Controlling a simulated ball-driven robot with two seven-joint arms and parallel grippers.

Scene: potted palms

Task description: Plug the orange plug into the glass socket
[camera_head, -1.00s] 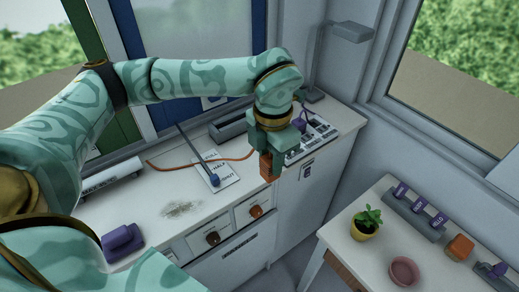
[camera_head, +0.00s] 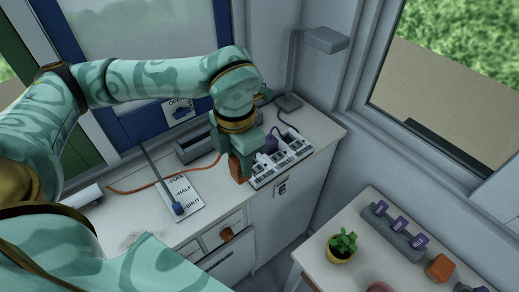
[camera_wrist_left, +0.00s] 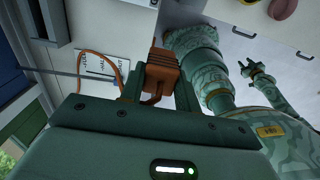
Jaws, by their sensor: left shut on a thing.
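My left gripper (camera_head: 238,152) is shut on the orange plug (camera_head: 240,168), which points down beside the left end of the white socket strip (camera_head: 292,158). I cannot tell whether the plug touches the strip. In the left wrist view the orange plug (camera_wrist_left: 163,68) sits between the fingers, and its orange cord (camera_wrist_left: 103,55) loops off to the left. The strip has several sockets with labels too small to read, so I cannot tell which is the glass socket. A purple plug (camera_head: 271,143) stands in the strip. My right gripper (camera_wrist_left: 254,70) shows small in the left wrist view.
A lever (camera_head: 177,208) with a HALF/SHUT label plate lies left of the plug. A grey lamp (camera_head: 322,40) stands behind the strip. A side table holds a potted plant (camera_head: 342,247), an orange block (camera_head: 439,267) and a grey rack with purple pieces (camera_head: 398,232).

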